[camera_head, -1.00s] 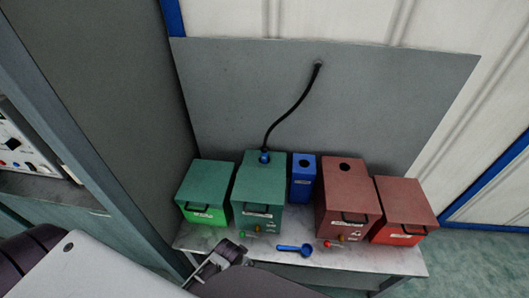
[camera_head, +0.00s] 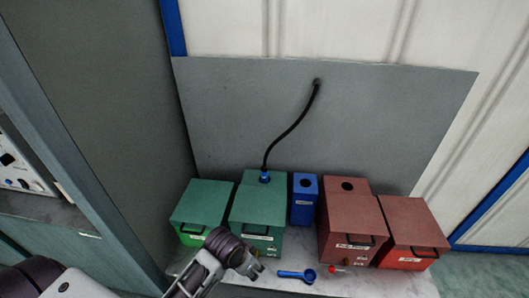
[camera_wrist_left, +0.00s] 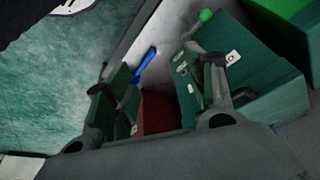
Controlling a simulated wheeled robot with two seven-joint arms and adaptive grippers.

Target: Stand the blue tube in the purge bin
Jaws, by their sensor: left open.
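A blue tube end (camera_head: 264,177) on a black hose stands at the top of the taller green box (camera_head: 258,207). A narrow blue bin (camera_head: 304,199) with a round hole in its top stands just right of that box; its label is too small to read. My left gripper (camera_head: 252,267) is open in front of the green box, low and apart from the tube. In the left wrist view its two fingers (camera_wrist_left: 160,88) are spread, with no object held between them. My right gripper is not in view.
A lower green box (camera_head: 203,207) is at left; two red boxes (camera_head: 350,221) (camera_head: 408,227) are at right. A blue scoop-like piece (camera_head: 297,275) and a red knob (camera_head: 334,268) lie on the grey bench (camera_head: 375,285). The hose comes from a grey panel (camera_head: 230,110).

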